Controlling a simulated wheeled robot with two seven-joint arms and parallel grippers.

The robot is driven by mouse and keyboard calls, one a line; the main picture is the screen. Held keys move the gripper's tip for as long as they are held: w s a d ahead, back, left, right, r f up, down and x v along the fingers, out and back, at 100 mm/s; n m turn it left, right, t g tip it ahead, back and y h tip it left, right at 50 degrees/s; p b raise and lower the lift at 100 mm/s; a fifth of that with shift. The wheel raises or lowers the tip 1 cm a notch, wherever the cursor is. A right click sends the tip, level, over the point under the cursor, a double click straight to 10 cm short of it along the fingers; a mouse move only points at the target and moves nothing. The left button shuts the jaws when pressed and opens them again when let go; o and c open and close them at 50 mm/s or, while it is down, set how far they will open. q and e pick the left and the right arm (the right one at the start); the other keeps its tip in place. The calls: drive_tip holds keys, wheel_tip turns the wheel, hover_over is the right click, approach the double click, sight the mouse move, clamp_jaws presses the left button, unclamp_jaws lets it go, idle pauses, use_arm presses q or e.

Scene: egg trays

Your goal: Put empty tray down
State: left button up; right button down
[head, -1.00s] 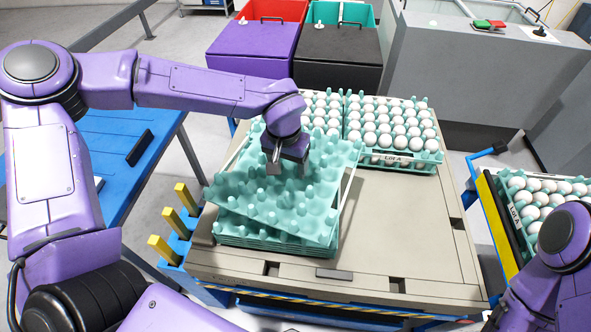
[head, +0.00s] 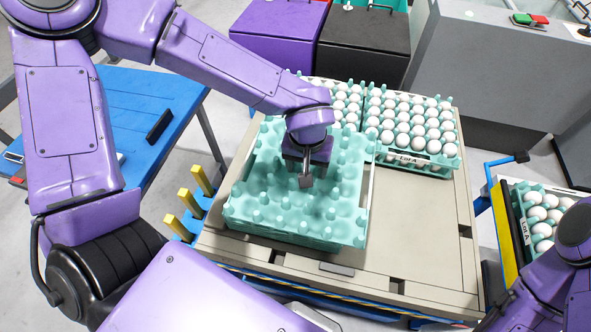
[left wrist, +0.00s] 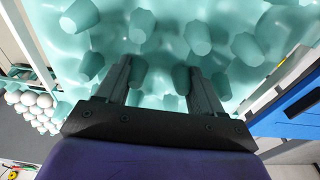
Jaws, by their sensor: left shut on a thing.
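The empty teal tray (head: 262,196) lies level on top of the stack of empty trays (head: 290,236) at the pallet's front left, edges nearly lined up. Whether it rests fully on the stack I cannot tell. My left gripper (head: 304,184) points down at the middle of this tray and is shut on it. In the left wrist view, the fingers of the gripper (left wrist: 160,72) reach down among the pegs of the tray (left wrist: 165,45). My right arm shows at the lower right, but its gripper is out of view.
The beige pallet (head: 410,215) has free room right of the stack. Trays full of white eggs (head: 412,158) stand at its back. Yellow posts (head: 190,213) stand at its left edge. Another egg tray (head: 541,240) lies at the far right. A blue table (head: 130,130) is at left.

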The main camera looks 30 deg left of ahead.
use_arm(q)
drive_tip(key=a+f, duration=0.1)
drive_tip(key=f, duration=0.1)
drive_tip(key=w+a+f, duration=0.1)
drive_tip(key=f, duration=0.2)
drive_tip(key=w+a+f, duration=0.1)
drive_tip(key=a+f, duration=0.1)
drive_tip(key=shift+f, duration=0.4)
drive_tip(key=shift+s+f, duration=0.1)
drive_tip(key=shift+f, duration=0.3)
drive_tip(key=shift+c, duration=0.6)
drive_tip(key=shift+s+f, duration=0.1)
drive_tip(key=shift+s, duration=0.1)
drive_tip(key=shift+c, duration=1.2)
drive_tip(key=o, duration=1.2)
drive_tip(key=shift+f, duration=0.1)
drive_tip(key=o, duration=0.3)
drive_tip(key=shift+w, duration=0.3)
drive_tip(key=r, duration=0.4)
drive_tip(key=s+r, duration=0.1)
drive_tip(key=r, duration=0.3)
drive_tip(key=r+p, duration=0.1)
drive_tip(key=r, duration=0.3)
drive_tip(key=shift+s+d+r, duration=0.1)
drive_tip(key=shift+s+d, duration=0.1)
